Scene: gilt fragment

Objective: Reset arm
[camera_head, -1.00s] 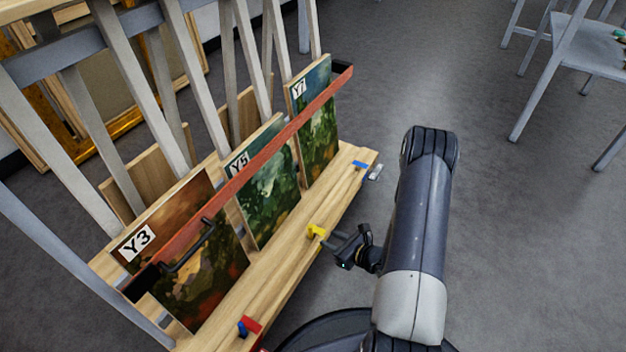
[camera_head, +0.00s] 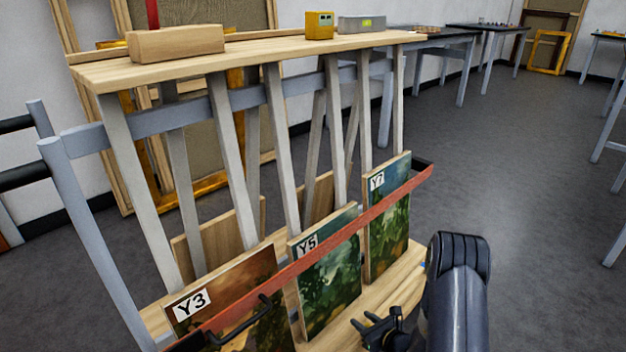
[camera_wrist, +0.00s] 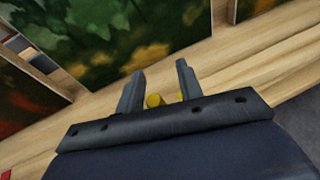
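My gripper (camera_head: 372,324) is at the lower right of the head view, close by the rack's wooden ledge (camera_head: 404,292). In the wrist view its two dark fingers (camera_wrist: 158,88) stand apart with a gap between them. A small yellow part (camera_wrist: 153,101) shows low in that gap, near the finger bases; I cannot tell whether it touches the gripper. My arm comes in from the lower right and is bent.
The rack holds painted panels marked Y3 (camera_head: 236,296), Y5 (camera_head: 330,285) and Y7 (camera_head: 388,225) behind a red bar (camera_head: 352,228). Its top shelf (camera_head: 260,58) carries a wooden block (camera_head: 176,43), a yellow box (camera_head: 319,25) and a grey box (camera_head: 361,24). Open floor (camera_head: 520,170) lies to the right.

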